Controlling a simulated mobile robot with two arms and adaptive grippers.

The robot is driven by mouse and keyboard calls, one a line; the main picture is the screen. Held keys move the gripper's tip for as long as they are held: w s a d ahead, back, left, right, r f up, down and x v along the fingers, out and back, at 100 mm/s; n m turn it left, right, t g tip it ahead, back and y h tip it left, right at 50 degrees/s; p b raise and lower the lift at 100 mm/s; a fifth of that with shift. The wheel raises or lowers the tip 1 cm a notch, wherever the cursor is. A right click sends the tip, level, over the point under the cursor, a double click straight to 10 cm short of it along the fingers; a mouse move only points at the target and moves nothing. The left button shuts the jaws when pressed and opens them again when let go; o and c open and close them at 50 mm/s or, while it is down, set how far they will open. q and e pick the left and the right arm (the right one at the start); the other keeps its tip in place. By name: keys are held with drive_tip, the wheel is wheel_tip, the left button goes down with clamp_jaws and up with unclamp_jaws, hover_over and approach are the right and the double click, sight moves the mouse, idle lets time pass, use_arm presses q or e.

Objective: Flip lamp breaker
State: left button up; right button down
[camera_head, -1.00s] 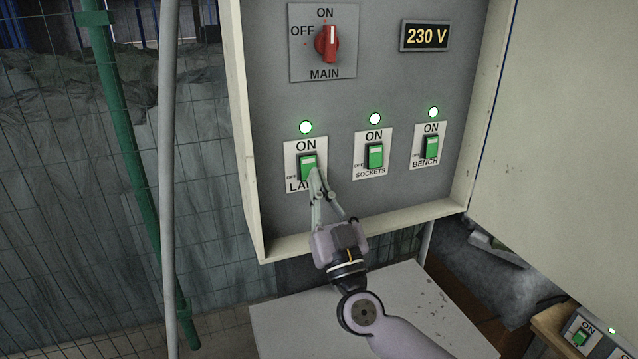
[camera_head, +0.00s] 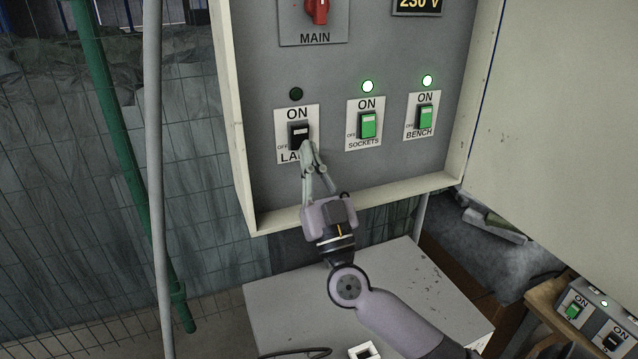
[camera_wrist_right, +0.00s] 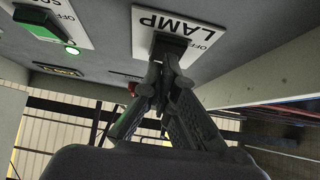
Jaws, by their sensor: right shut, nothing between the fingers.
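The lamp breaker (camera_head: 299,131) is the leftmost of three switches on the grey panel. Its rocker is dark and the indicator lamp (camera_head: 296,94) above it is unlit. My right gripper (camera_head: 308,148) is shut and empty, with its fingertips at the lower part of the lamp breaker, covering part of the label. In the right wrist view, the fingertips (camera_wrist_right: 165,62) are at the dark rocker (camera_wrist_right: 172,46) under the LAMP label; whether they touch cannot be told. My left gripper is not in view.
The sockets breaker (camera_head: 368,126) and bench breaker (camera_head: 425,117) are green with lit lamps. The red main switch (camera_head: 317,10) is above. The cabinet's bottom lip (camera_head: 350,204) juts out below the panel. A wire fence (camera_head: 70,200) stands at left.

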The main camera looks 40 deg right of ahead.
drive_tip(key=v, duration=1.1)
drive_tip(key=shift+f, duration=0.25)
drive_tip(key=shift+s, duration=0.1)
